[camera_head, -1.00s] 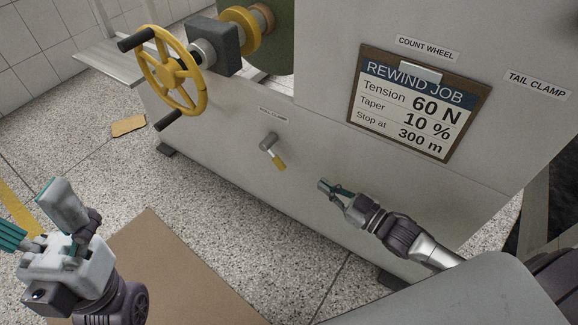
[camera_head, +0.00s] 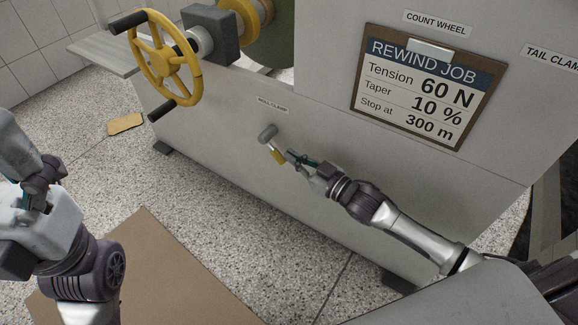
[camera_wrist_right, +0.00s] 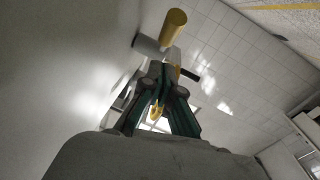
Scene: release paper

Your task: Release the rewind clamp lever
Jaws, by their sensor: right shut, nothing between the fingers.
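The clamp lever (camera_head: 270,138) is a grey pivot with a short arm and a yellow grip (camera_head: 279,156), on the machine's front below a small label that seems to read "ROLL CLAMP" (camera_head: 272,105). The arm slants down to the right. In the right wrist view its yellow grip (camera_wrist_right: 174,25) shows just beyond the fingers. My right gripper (camera_head: 291,157) is shut and empty, its tips close beside the yellow grip on the right; I cannot tell if they touch. My left arm is at the left edge, and its fingers are not clearly visible.
A yellow handwheel (camera_head: 165,58) with black handles stands out at the upper left of the machine. A clipboard (camera_head: 424,84) reading "REWIND JOB" hangs on the front panel. A brown mat (camera_head: 150,262) lies on the speckled floor. The panel around the lever is clear.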

